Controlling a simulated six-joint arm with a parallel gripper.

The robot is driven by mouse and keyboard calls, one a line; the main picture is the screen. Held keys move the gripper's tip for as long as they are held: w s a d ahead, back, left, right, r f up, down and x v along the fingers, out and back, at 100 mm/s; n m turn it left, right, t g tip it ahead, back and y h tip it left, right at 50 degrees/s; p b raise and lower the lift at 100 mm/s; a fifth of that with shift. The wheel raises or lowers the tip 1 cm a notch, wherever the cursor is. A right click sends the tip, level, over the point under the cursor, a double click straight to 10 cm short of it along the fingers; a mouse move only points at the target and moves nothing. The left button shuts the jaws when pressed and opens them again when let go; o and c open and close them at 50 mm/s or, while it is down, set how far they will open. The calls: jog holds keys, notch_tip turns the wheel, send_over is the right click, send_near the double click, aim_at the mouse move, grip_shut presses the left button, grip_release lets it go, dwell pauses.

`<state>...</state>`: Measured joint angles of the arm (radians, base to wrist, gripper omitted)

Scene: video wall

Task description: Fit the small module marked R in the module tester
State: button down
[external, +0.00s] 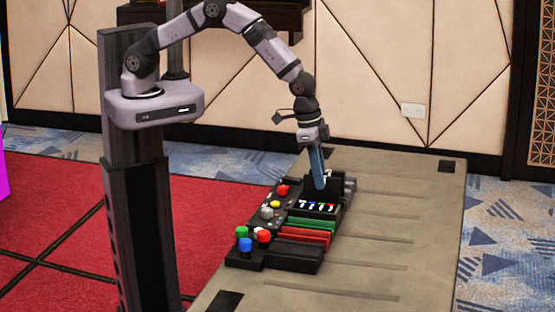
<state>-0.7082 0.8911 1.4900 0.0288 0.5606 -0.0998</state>
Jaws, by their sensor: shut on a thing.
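My gripper (319,183) points down over the far end of a black bench unit, its blue fingers reaching to a dark upright block (333,186) there. It is shut on a small module, which is mostly hidden by the fingers and the block. I cannot read an R on it. I cannot tell whether the module touches the block, or which part of the unit is the tester. Nearer in the unit stand a row of small pieces with white, blue and red marks (317,206), green boards (311,223) and red boards (304,237).
The unit's left side carries red, yellow and grey knobs (268,212). Green, blue and red round pieces (246,244) stand at its near left corner. The grey-brown table (400,220) is clear to the right. A patterned wall stands behind.

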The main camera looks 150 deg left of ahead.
jog(key=shift+f+b, duration=0.3)
jog(key=shift+f, duration=0.15)
dwell(1.3)
jog(key=c, duration=1.5)
grip_release()
jog(key=shift+o, duration=0.2)
jog(key=shift+r, duration=0.15)
jog(key=shift+r+p, duration=2.8)
jog(key=shift+r, duration=1.1)
